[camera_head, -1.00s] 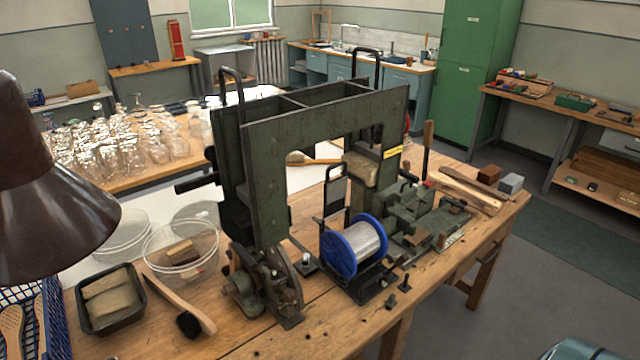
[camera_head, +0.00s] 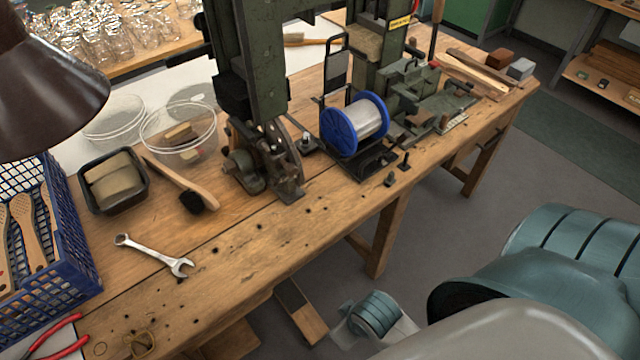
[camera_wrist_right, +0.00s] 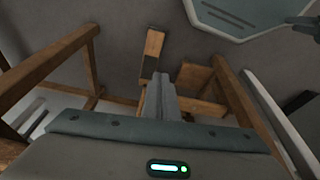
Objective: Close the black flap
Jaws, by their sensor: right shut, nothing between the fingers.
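The black flap (camera_head: 336,72) is a dark framed panel. It stands upright, open, on the black spool stand (camera_head: 372,162), behind the blue-rimmed spool (camera_head: 343,131) of pale filament. My right arm enters the head view at the lower right, in front of the bench and well apart from the flap. My right gripper (camera_wrist_right: 158,84) shows in the right wrist view, shut and empty, with wooden bench legs and grey floor beyond it. The flap is not visible in that view. My left gripper is in neither view.
A dark green press frame (camera_head: 262,60) stands left of the spool, with a geared mechanism (camera_head: 262,165) at its foot. A green metal fixture (camera_head: 420,100) stands to the right. A wrench (camera_head: 155,256) lies at the front left. The bench's front strip (camera_head: 310,225) is mostly clear.

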